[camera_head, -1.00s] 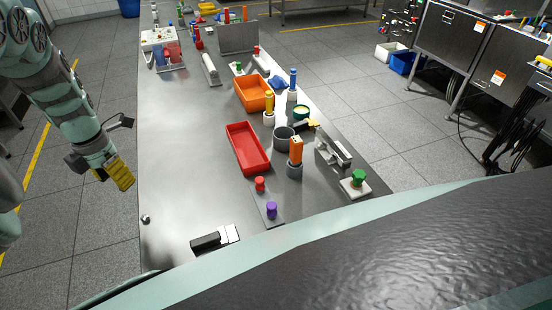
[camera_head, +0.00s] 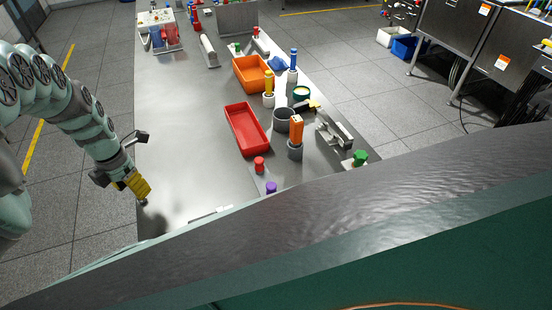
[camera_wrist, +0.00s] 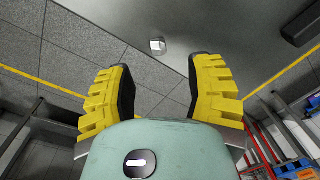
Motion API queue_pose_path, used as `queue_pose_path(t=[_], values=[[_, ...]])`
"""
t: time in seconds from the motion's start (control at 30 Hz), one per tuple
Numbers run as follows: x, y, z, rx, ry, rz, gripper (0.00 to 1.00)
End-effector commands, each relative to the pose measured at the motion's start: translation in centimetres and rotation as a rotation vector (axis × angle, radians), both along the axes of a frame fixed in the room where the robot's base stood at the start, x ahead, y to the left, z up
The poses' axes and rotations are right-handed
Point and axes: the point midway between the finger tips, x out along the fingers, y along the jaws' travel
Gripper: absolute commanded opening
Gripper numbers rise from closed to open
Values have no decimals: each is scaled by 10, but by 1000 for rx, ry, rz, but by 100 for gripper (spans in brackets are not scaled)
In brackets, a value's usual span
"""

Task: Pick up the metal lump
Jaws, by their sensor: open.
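The metal lump (camera_wrist: 157,45) is a small, shiny silver piece on the steel table (camera_wrist: 225,25), close to the table's edge. In the head view the lump (camera_head: 144,203) shows small, just below my fingertips at the left edge of the table. My gripper (camera_wrist: 162,70) has two yellow fingers with dark pads, spread apart and empty. In the wrist view the lump lies ahead of the gap between the fingertips, not between the pads. In the head view my gripper (camera_head: 146,193) hangs near the lump; contact cannot be told.
A black object (camera_wrist: 300,28) lies on the table at the wrist view's upper right. A red tray (camera_head: 247,130), an orange bin (camera_head: 250,73) and a purple knob (camera_head: 271,188) stand further right. The table between them and my gripper is clear.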

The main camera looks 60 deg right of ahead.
Motion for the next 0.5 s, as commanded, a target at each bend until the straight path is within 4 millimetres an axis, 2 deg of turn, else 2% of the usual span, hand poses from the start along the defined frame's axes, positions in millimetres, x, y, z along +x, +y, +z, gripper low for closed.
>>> queue_pose_path(t=[0.5], values=[[-1,-7,-36,-3,-1,-3,53]])
